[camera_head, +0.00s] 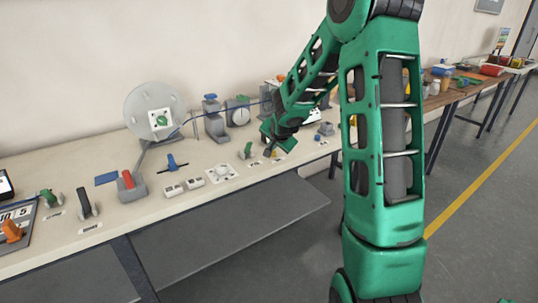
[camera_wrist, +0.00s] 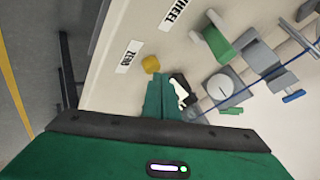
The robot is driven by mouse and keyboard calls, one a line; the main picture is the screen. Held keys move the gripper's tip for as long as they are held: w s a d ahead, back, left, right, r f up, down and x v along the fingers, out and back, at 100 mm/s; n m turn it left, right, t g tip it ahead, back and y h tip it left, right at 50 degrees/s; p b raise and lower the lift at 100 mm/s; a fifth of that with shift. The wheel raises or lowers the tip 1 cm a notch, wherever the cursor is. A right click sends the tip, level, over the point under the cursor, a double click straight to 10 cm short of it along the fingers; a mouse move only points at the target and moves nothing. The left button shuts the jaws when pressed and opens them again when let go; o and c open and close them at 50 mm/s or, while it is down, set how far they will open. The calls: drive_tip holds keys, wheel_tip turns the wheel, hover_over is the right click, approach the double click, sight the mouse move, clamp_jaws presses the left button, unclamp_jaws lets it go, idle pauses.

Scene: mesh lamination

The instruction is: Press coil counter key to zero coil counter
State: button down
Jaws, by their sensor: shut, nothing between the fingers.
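The coil counter key appears to be the small yellow button (camera_wrist: 151,64) next to a label reading ZERO (camera_wrist: 128,57) in the wrist view. My gripper (camera_wrist: 160,82) has its green fingers shut and empty, with the tips just beside the yellow button. I cannot tell whether they touch it. A black and white piece (camera_wrist: 181,92) shows right beside the fingers; its kind is unclear. In the head view my gripper (camera_head: 271,147) is low over the bench, pointing down, and largely covers the key area.
The bench (camera_head: 75,232) holds a round plate on a stand (camera_head: 160,112), a red-topped block (camera_head: 128,182), and a grey dial device (camera_head: 238,113). In the wrist view a green handle (camera_wrist: 217,45) and a grey dial (camera_wrist: 225,85) stand to the right of the button.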

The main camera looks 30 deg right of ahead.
sight(273, 154)
drive_tip(key=shift+f, duration=0.5)
idle(0.6)
drive_tip(key=shift+r, duration=1)
wheel_tip(273, 154, up, 5)
idle(0.5)
idle(0.6)
